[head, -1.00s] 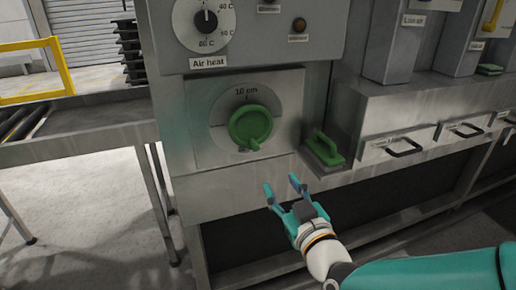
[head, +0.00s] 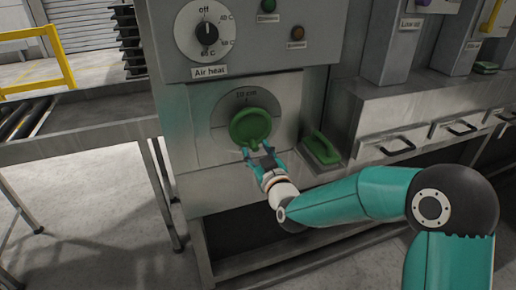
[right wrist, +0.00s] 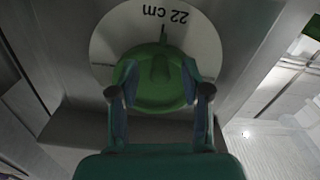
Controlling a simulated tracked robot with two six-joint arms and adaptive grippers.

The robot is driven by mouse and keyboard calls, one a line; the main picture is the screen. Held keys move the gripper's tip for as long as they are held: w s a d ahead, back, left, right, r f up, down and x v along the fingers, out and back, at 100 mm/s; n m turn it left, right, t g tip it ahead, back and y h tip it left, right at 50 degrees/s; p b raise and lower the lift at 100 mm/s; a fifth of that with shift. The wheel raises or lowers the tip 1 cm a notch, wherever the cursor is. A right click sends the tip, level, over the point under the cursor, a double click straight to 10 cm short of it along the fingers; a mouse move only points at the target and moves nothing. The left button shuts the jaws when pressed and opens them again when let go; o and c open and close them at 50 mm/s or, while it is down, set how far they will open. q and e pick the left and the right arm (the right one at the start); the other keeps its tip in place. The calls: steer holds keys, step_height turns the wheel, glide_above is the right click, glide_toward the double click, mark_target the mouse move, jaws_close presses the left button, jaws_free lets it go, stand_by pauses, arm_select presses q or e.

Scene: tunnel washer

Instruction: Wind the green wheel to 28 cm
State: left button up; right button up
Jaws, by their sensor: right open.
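The green wheel (head: 250,126) sits on a round pale dial plate on the grey machine front. A small label is above it, too blurred to read surely in the head view. In the right wrist view the label reads 22 cm, upside down, beyond the wheel (right wrist: 158,92). My right gripper (head: 259,151) is open at the wheel's lower rim. In the right wrist view its fingers (right wrist: 160,88) stand on either side of the wheel; I cannot tell whether they touch it. My left gripper is not in view.
An Air heat dial (head: 208,30) is above the wheel, its pointer up at off. A green-handled block (head: 321,148) stands just right of the wheel. Drawers with black handles (head: 397,147) are further right. A roller table (head: 75,125) is at left.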

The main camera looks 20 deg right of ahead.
mark_target(241, 141)
steer(key=shift+w, duration=0.1)
jaws_close()
steer(key=shift+a+b, duration=0.1)
steer(key=shift+b, duration=0.3)
steer(key=m+b, duration=0.2)
steer(key=a+m+b, duration=0.1)
steer(key=m+b, duration=0.1)
steer(key=b, duration=0.1)
steer(key=a+m+b, duration=0.1)
steer(key=b, duration=0.2)
steer(key=shift+a+m, duration=0.1)
steer(key=shift+m, duration=0.3)
steer(key=shift+a+r+m+b, duration=0.3)
steer(key=shift+r+m+b, duration=0.1)
steer(key=shift+m+b, duration=0.6)
steer(key=shift+a+r+m+b, duration=0.1)
steer(key=shift+r+m+b, duration=0.2)
steer(key=shift+m, duration=0.2)
